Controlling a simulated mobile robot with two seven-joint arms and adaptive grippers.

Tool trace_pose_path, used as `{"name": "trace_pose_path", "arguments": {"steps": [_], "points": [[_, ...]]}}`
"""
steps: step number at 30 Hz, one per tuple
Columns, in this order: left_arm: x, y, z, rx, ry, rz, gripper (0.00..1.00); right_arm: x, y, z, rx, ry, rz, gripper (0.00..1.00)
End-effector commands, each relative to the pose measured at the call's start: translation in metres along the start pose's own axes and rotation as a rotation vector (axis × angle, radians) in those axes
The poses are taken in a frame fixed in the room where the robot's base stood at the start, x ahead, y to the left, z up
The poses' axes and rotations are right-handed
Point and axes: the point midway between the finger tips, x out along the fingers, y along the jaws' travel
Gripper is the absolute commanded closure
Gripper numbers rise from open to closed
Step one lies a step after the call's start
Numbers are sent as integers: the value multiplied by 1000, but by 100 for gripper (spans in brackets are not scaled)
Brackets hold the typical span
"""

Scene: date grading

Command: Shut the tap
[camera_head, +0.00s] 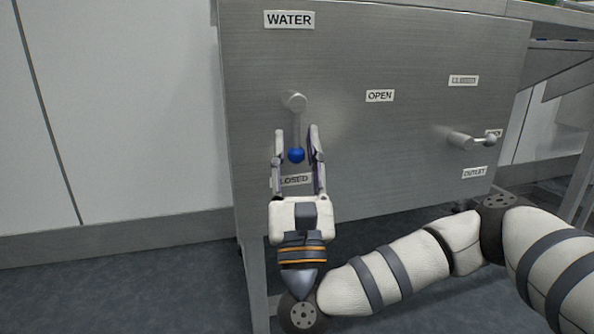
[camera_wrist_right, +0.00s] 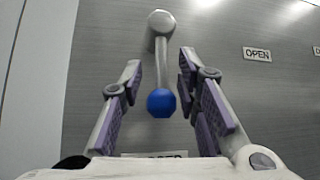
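The water tap is a grey lever on a metal panel (camera_head: 400,50) under a "WATER" label (camera_head: 289,19). Its pivot (camera_head: 294,100) is at the top and the lever hangs down to a blue knob (camera_head: 296,155), toward the "CLOSED" label (camera_head: 293,180). The lever also shows in the right wrist view, with the blue knob (camera_wrist_right: 161,102) at its lower end. My right gripper (camera_head: 296,135) is open, with one finger on each side of the knob. In the wrist view gaps show between the knob and both fingers. My left gripper is not in view.
An "OPEN" label (camera_head: 380,96) is to the right of the tap. A white wall (camera_head: 120,110) stands left of the panel. Dark floor (camera_head: 120,280) is clear at lower left.

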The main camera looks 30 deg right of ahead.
Motion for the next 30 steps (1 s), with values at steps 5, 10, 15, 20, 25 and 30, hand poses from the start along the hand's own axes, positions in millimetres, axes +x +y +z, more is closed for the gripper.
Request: {"name": "trace_pose_path", "arguments": {"steps": [5,10,15,20,25,30], "points": [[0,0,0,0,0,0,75,-52,1,-2,1,10,5,70],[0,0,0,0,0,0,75,-86,1,-2,1,8,4,70],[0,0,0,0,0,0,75,-99,1,0,2,3,3,70],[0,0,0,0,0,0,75,-99,1,0,1,2,3,70],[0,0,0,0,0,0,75,-99,1,0,1,2,3,70],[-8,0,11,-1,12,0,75,-87,-1,16,4,-6,0,70]]}}
